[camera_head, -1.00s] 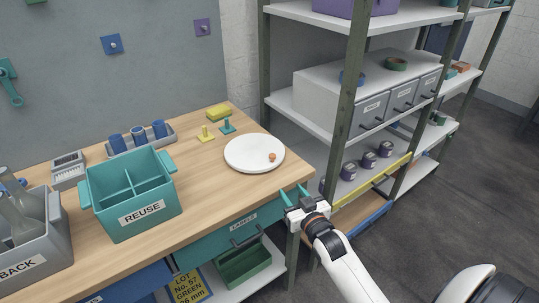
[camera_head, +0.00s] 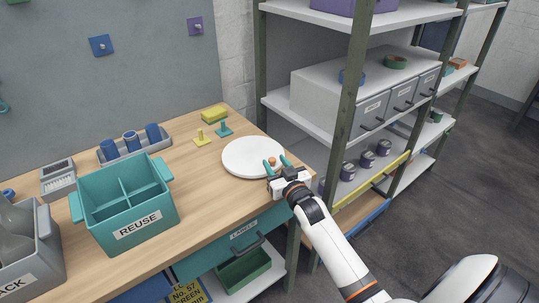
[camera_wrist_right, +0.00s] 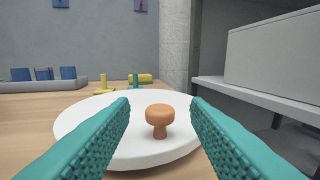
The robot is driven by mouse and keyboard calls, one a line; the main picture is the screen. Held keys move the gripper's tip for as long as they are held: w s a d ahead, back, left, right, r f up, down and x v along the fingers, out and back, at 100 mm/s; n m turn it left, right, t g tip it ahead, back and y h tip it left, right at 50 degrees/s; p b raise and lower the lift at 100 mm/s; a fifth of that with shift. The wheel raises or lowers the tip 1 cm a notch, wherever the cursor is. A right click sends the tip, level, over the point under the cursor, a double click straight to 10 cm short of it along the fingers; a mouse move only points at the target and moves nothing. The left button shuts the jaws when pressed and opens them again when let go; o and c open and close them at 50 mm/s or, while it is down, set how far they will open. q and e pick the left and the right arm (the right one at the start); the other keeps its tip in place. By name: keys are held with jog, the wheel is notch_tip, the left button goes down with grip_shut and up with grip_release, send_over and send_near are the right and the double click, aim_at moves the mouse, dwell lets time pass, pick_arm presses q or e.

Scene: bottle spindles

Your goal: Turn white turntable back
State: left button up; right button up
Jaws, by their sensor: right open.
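The white turntable (camera_head: 240,156) is a round disc on the wooden workbench, near its right end. A small orange-brown knob (camera_wrist_right: 160,118) stands upright on it, close to the rim on my side. My right gripper (camera_head: 277,163) is open at the turntable's near right edge. In the right wrist view its two teal fingers (camera_wrist_right: 160,125) stand on either side of the knob, with gaps on both sides. In the head view the knob (camera_head: 272,161) shows between the fingertips. My left gripper is not in view.
A teal REUSE bin (camera_head: 125,205) and a grey bin (camera_head: 25,255) stand left on the bench (camera_head: 205,180). Yellow and teal spindles (camera_head: 222,129) stand behind the turntable, near a yellow block (camera_head: 214,116). Metal shelving (camera_head: 345,120) rises close on the right.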

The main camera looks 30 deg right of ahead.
aim_at(253, 152)
jog(key=shift+w+d, duration=0.2)
jog(key=shift+w, duration=1)
jog(key=shift+w+d, duration=0.15)
jog(key=shift+w, duration=1)
grip_shut()
